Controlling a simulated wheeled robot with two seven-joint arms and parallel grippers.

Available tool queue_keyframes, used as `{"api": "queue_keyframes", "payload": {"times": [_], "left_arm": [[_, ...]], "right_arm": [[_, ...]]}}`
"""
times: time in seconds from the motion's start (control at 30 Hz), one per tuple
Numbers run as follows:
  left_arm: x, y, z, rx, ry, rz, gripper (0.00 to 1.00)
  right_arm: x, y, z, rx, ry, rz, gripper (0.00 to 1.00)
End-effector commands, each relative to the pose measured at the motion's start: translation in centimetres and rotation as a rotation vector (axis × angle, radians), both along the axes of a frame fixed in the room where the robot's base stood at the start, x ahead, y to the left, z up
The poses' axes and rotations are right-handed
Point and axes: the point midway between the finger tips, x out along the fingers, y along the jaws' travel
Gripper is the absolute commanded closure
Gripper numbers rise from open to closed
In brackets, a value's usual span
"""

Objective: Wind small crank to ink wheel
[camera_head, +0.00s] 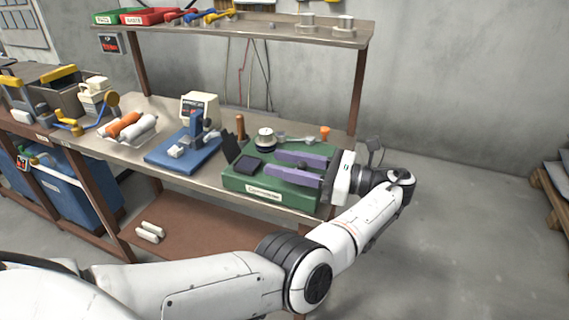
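A green machine base (233,181) with a white front label stands on the metal workbench. On its back part is a round wheel (265,137) with a pale top and dark rim, possibly the ink wheel. A thin grey arm runs right from near it toward an orange knob (324,132); this may be the small crank, but its joint is too small to make out. My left gripper (271,164) reaches in from the right, its two purple fingers spread apart above the green base. My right gripper is not in view.
A dark block (246,166) sits on the green base near my fingertips. A blue-based device (172,155) stands to the left, beside rolls on a tray (128,127). A shelf (270,33) with metal spools overhangs the bench back.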

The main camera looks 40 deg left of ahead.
Motion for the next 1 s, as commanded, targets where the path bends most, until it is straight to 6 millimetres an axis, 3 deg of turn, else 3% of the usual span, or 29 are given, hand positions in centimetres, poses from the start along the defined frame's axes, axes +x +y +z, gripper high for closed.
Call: {"api": "queue_keyframes", "payload": {"times": [0.17,0.43,0.7,1.0], "left_arm": [[0.0,0.0,0.7,0.001,-0.002,0.0,0.64],[0.0,0.0,5.5,0.0,-0.005,0.0,0.64],[0.0,0.0,9.3,0.0,-0.001,0.001,0.64],[0.0,0.0,10.0,0.0,0.001,0.001,0.64]], "right_arm": [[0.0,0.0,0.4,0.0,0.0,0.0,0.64],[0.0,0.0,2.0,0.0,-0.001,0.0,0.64],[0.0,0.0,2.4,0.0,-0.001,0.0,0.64],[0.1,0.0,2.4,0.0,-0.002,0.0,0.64]]}}
